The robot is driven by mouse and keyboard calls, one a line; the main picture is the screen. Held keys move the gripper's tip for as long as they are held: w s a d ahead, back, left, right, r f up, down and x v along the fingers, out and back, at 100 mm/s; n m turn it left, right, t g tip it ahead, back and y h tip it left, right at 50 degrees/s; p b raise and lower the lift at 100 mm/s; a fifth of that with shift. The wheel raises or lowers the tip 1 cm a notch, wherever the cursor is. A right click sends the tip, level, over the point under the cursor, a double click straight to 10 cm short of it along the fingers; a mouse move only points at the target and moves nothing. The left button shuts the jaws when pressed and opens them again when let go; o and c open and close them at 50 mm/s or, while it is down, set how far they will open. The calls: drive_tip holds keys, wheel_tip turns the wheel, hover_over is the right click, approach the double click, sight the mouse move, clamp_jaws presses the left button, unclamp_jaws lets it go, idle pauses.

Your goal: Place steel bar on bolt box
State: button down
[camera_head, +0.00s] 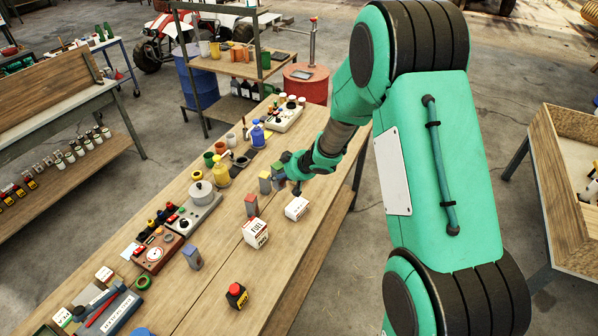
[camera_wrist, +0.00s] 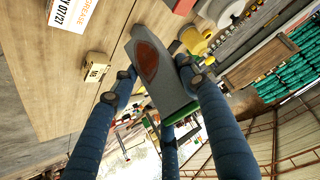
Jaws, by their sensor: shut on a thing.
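A grey steel bar (camera_wrist: 172,92) with a reddish-brown oval patch on its face fills the middle of the wrist view. My gripper (camera_wrist: 155,70) has its blue fingers shut on both sides of the bar and holds it above the table. A small tan box marked M8 (camera_wrist: 96,68), which looks like the bolt box, sits on the wooden table just left of the bar, apart from it. In the head view my gripper (camera_head: 286,170) is over the far right part of the workbench.
The bench's front right is mostly clear.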

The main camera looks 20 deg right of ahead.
drive_tip(key=w+d+f+p, duration=0.1)
drive_tip(key=w+d+f, duration=0.15)
drive_tip(key=d, duration=0.95)
drive_tip(key=f, duration=0.4)
drive_tip(key=shift+s+a+f, duration=0.1)
drive_tip(key=shift+s+f, duration=0.15)
drive_tip(key=shift+f, duration=0.15)
drive_tip(key=shift+w, duration=0.15)
drive_tip(key=w+d+f+p, duration=0.1)
drive_tip(key=w+d, duration=0.1)
drive_tip(key=w, duration=1.2)
drive_tip(key=shift+w+f, duration=0.15)
drive_tip(key=shift+w, duration=0.2)
drive_tip(key=shift+w+d+f+m, duration=0.15)
drive_tip(key=shift+w+f, duration=0.1)
drive_tip(key=shift+f, duration=0.65)
drive_tip(key=shift+w+a+f+m, duration=0.1)
drive_tip(key=shift+w+f+m, duration=0.1)
drive_tip(key=shift+f, duration=0.7)
